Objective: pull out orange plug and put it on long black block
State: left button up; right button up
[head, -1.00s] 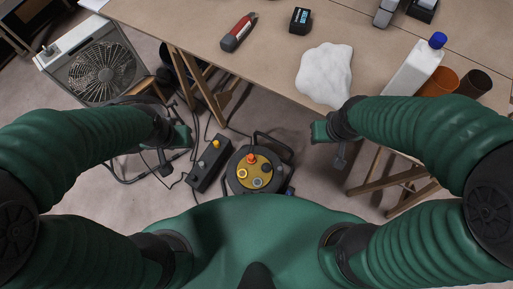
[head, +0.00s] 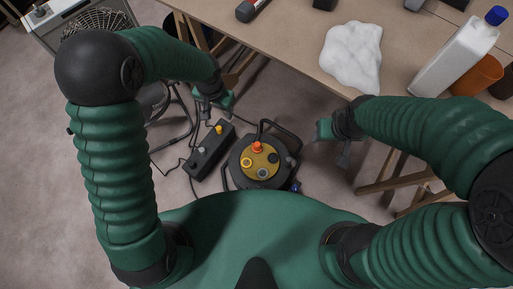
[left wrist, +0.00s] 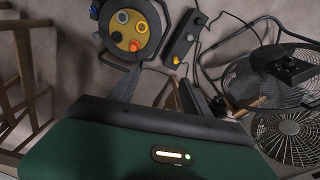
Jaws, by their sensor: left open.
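The orange plug (head: 257,147) stands upright in the yellow top of a round black cable reel (head: 241,180) on the floor. It also shows in the left wrist view (left wrist: 135,47). The long black block (head: 206,157) lies on the floor just left of the reel, with a yellow and a grey plug on it; it shows in the left wrist view too (left wrist: 180,45). My left gripper (head: 211,108) is open and empty, above and beyond the block, apart from the orange plug. My right gripper (head: 343,155) hangs right of the reel; its jaw opening is unclear.
The reel top also holds a yellow (head: 247,162) and a grey plug. A black handle arches over the reel's far side. Cables run along the floor on the left, near a fan (left wrist: 290,135). A workbench (head: 300,60) with a white cloth and bottle stands behind.

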pick_arm(q)
jog(key=w+d+f+m+b, duration=0.15)
jog(key=d+f+b, duration=0.25)
jog(key=f, duration=0.6)
jog(key=m+g+b, duration=0.1)
jog(key=b, duration=0.9)
send_over(257, 144)
notch_tip(257, 144, down, 25)
jog(key=shift+a+r, duration=0.15)
jog(key=shift+r, duration=0.05)
jog(key=shift+f, duration=0.3)
jog(key=shift+d+r, duration=0.1)
jog(key=shift+d, duration=0.25)
jog(key=shift+a+f+b, duration=0.1)
jog(key=shift+f+b, duration=0.2)
jog(key=shift+f, duration=0.2)
notch_tip(257, 144, down, 8)
jog(key=b, duration=0.6)
pick_arm(e)
jog(key=s+x, duration=0.2)
jog(key=x, duration=0.9)
jog(key=s+f+x, duration=0.1)
jog(key=s+x, duration=0.2)
jog(key=x, duration=0.8)
jog(key=shift+d+f, duration=0.3)
jog(key=shift+d, duration=0.1)
